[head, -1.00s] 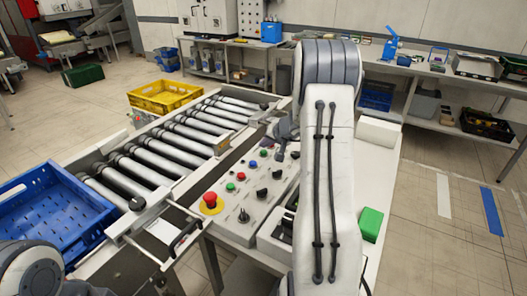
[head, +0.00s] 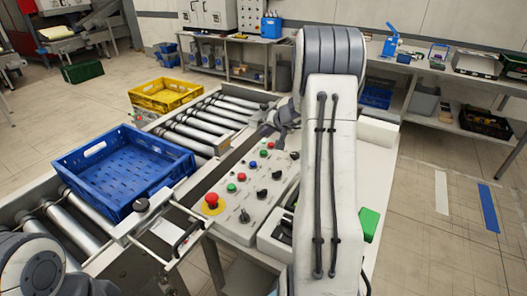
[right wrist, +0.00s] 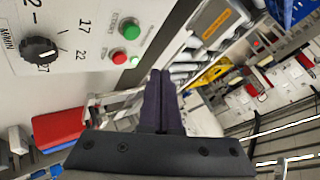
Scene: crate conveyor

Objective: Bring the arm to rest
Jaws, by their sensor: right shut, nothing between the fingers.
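My right arm (head: 330,180) stands upright in the middle of the head view and hides part of the control panel. My right gripper (head: 268,130) shows only partly to the left of the arm, above the far end of the panel. In the right wrist view its dark fingers (right wrist: 161,98) are together with nothing between them. The control panel (head: 242,215) has a red mushroom button (head: 211,201), coloured buttons and black knobs. In the right wrist view a black knob (right wrist: 38,50), a green button (right wrist: 131,32) and a red button (right wrist: 119,57) show beyond the fingers. My left gripper is out of view.
A blue crate (head: 122,205) sits on the roller conveyor (head: 210,125) at left. A yellow crate (head: 166,105) is at the far end. A green block (head: 369,222) lies right of my arm.

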